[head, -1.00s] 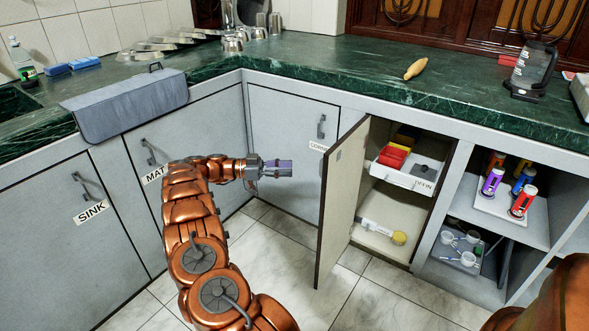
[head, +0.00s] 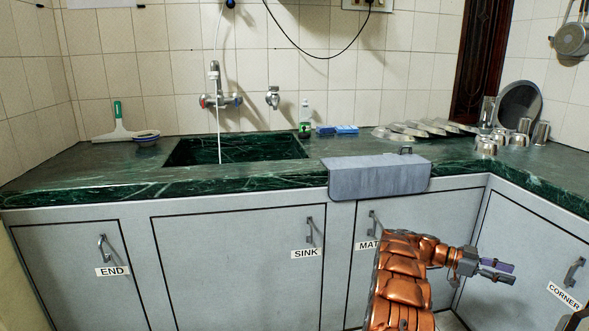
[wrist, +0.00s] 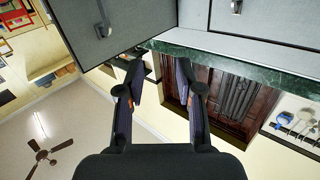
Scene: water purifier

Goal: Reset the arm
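My arm reaches in from the bottom right of the head view. My gripper (head: 499,272) points right, in front of the lower cabinets near the corner door (head: 557,262). Its two fingers are apart and nothing shows between them. In the wrist view my gripper (wrist: 160,85) also has its fingers spread, with empty space between them. The wrist picture is upside down, with a ceiling fan at the lower left.
The green counter (head: 260,182) runs above the cabinets. A grey mat (head: 376,179) hangs over its front edge, behind my arm. A sink (head: 235,150) with a tap (head: 215,100) is at the back. Door handles, such as the sink door's handle (head: 310,232), stick out.

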